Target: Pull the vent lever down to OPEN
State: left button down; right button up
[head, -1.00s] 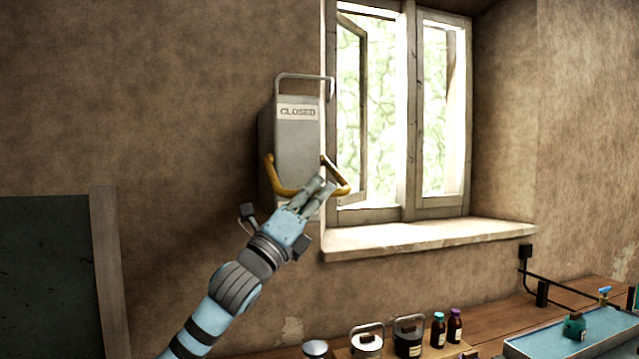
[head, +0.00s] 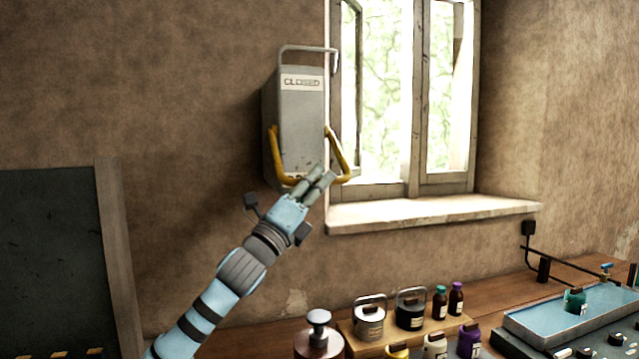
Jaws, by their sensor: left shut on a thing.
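The vent box (head: 298,120) is a grey case on the wall, left of the window. Its plate (head: 302,83) reads CLOSED. The vent lever (head: 337,150) is a yellow U-shaped handle hinged on both sides of the box, with its crossbar hanging low in front of the box's bottom. My left gripper (head: 318,180) is shut on the lever's crossbar, and its fingers hide the middle of the bar. A grey wire frame (head: 308,48) stands on top of the box. My right gripper is not in view.
The window sill (head: 430,213) juts out right of the gripper. Below, the wooden bench (head: 495,292) holds pots, bottles (head: 455,299) and a blue tray (head: 560,316). A dark framed panel (head: 50,260) stands at the left. The wall under the box is bare.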

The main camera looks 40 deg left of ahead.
pick_arm(q)
jog(key=c, duration=1.8)
grip_release()
jog(key=shift+a+f, duration=0.1)
jog(key=shift+o, duration=1.2)
jog(key=shift+a, duration=0.2)
jog(key=r, duration=1)
jog(key=shift+s+d+r, duration=0.2)
jog(key=shift+s+d, duration=0.1)
jog(key=shift+d, duration=0.05)
